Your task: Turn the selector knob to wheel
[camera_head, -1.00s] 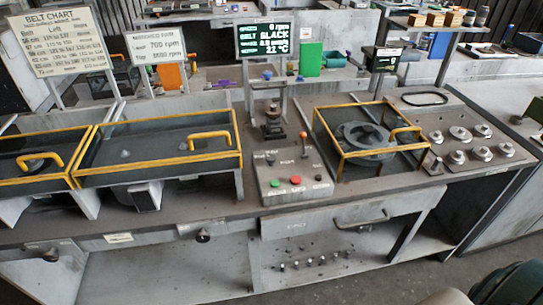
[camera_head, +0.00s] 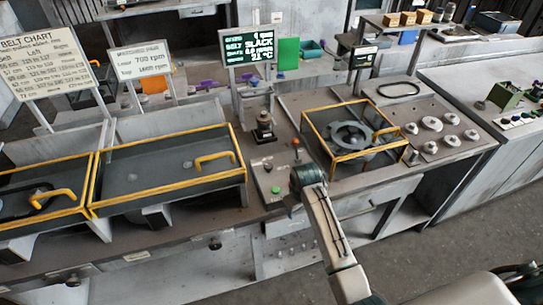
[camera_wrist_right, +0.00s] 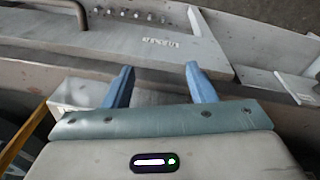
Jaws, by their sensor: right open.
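My left gripper is not in view.
Yellow-framed guards (camera_head: 165,172) cover the bench to the left. Another framed guard (camera_head: 350,135) over a round wheel stands to the right, beside several round knobs (camera_head: 432,124). A display sign (camera_head: 249,46) and a post (camera_head: 263,127) rise behind the box.

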